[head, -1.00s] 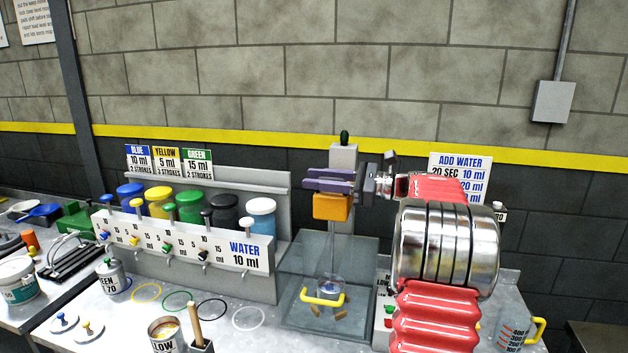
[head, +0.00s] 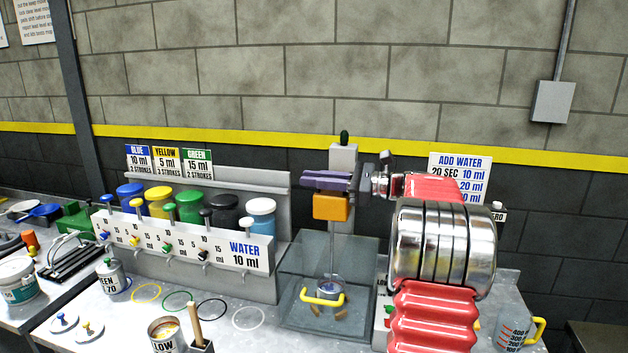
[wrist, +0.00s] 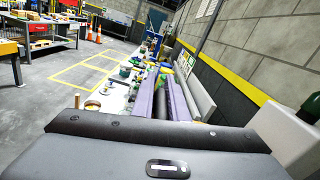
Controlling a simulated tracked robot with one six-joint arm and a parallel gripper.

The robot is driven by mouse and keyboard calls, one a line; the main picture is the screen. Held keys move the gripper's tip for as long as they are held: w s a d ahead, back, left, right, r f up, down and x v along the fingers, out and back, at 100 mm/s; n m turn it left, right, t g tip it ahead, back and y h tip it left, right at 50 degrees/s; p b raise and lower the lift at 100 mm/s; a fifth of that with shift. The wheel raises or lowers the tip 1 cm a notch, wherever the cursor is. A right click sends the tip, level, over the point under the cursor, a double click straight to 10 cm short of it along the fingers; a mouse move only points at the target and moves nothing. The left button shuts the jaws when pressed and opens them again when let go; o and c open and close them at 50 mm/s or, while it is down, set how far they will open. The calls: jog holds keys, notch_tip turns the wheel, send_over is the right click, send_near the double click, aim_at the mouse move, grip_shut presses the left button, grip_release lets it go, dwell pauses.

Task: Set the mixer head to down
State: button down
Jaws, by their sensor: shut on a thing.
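The mixer head is an orange block (head: 332,207) below the top of a grey post (head: 343,157). A thin shaft runs down from it into a clear guarded box (head: 358,265). A container (head: 330,287) stands inside, behind a yellow handle (head: 322,299). My gripper (head: 326,181), with purple fingers, is at the mixer head, just above the orange block. In the wrist view the fingers (wrist: 161,101) are shut on a dark round bar (wrist: 178,105), the mixer head handle. How the bar joins the head is hidden.
A row of coloured pots (head: 158,201) stands behind the dispenser panel (head: 180,240) to the left. An open can (head: 165,334) and a measuring jug (head: 515,330) stand near the front. An "ADD WATER" sign (head: 461,176) is behind my arm.

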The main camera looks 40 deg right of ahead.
aim_at(315, 216)
notch_tip(315, 216, down, 11)
jog(key=shift+r, duration=0.15)
dwell(0.4)
jog(key=c, duration=2.1)
grip_release()
jog(key=shift+o, duration=1.4)
jog(key=shift+r, duration=0.1)
jog(key=v, duration=1.3)
jog(key=shift+s+d, duration=0.25)
jog(key=shift+s, duration=0.05)
